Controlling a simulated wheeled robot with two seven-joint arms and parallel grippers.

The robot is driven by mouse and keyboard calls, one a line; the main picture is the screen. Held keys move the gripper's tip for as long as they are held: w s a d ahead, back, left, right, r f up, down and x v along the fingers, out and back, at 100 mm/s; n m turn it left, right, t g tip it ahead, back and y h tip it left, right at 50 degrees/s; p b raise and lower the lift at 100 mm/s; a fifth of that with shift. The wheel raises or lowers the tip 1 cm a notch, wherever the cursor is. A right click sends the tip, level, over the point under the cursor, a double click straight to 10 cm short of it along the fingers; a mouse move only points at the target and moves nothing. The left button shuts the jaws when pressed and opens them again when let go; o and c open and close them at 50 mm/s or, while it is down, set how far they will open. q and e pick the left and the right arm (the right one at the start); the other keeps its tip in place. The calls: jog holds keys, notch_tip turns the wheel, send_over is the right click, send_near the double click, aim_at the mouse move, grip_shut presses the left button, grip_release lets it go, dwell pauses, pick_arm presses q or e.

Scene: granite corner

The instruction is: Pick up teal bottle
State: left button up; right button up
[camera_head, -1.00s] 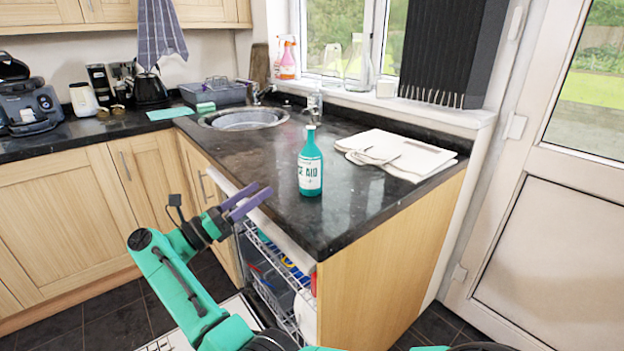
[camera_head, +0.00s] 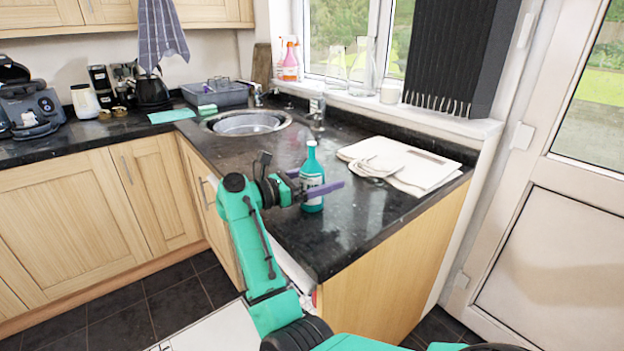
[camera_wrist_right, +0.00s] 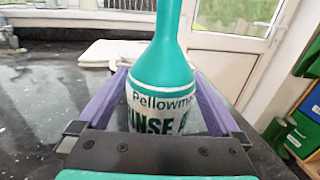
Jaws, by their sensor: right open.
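The teal bottle (camera_head: 312,168) with a white label stands upright on the dark countertop (camera_head: 352,225) near its front edge. My right gripper (camera_head: 318,182) is at the bottle, level with its label, with its purple fingers apart. In the right wrist view the bottle (camera_wrist_right: 163,72) stands between the two open fingers, one on each side. Its cap is out of that view, and the palm hides its lower part. I cannot tell whether either finger touches it. My left gripper is not in view.
White folded cloths (camera_head: 400,160) lie behind and to the right of the bottle. A round sink (camera_head: 248,124) and a grey dish tub (camera_head: 215,94) are farther back. Spray bottles (camera_head: 290,62) stand by the window.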

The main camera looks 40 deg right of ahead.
jog(key=shift+d+f, duration=0.1)
jog(key=shift+d, duration=0.2)
grip_shut()
jog(key=shift+a, duration=0.1)
